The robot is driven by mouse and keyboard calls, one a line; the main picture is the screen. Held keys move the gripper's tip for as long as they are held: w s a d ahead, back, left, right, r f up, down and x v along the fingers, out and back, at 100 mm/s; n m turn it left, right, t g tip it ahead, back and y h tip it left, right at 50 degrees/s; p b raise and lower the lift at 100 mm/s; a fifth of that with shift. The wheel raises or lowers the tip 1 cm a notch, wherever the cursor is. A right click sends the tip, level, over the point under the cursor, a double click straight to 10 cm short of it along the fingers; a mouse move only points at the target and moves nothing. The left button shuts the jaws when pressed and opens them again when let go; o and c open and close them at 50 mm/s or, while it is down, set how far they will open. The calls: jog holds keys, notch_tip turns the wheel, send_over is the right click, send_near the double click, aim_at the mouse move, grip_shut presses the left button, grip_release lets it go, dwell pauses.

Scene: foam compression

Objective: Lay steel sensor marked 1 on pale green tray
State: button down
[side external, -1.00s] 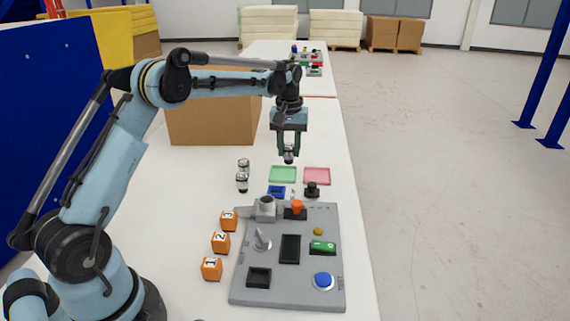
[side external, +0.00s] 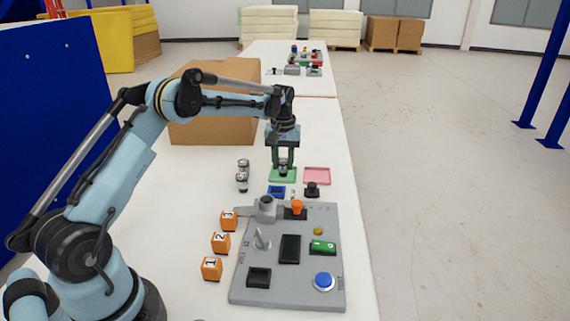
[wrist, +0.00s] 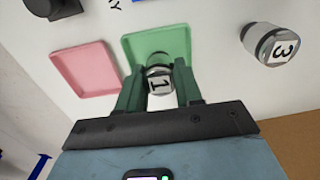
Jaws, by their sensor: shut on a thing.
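The steel sensor marked 1 (wrist: 159,80) is a short cylinder with a white label on its end, held between the green fingers of my gripper (wrist: 158,90). In the side view my gripper (side external: 283,164) points straight down over the pale green tray (side external: 275,180), shut on the sensor (side external: 283,168). The sensor is at or just above the tray; I cannot tell if it touches. In the wrist view the pale green tray (wrist: 133,45) lies beneath the sensor, and the fingers hide part of it.
A pink tray (side external: 317,176) lies right of the green one. A grey panel (side external: 265,292), orange numbered blocks (side external: 220,242) and a cardboard box (side external: 205,125) are nearby.

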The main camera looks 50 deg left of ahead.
aim_at(283, 159)
jog(key=c, duration=0.7)
grip_release()
jog(key=shift+c, duration=0.2)
notch_tip(283, 159, up, 12)
jog(key=s+d+r+m+t, duration=0.2)
jog(key=s+d+r, duration=0.2)
jog(key=d+r, duration=0.2)
jog(key=s+d+f+m+t, duration=0.2)
jog(key=s+d, duration=0.4)
jog(key=s, duration=0.3)
jog(key=s+d+f+m+t, duration=0.3)
jog(key=s+d+f+m, duration=0.1)
jog(key=s, duration=0.5)
jog(key=shift+s+d+f+m, duration=0.3)
jog(key=shift+d+m, duration=0.2)
jog(key=shift+d, duration=0.7)
jog(key=shift+r, duration=0.1)
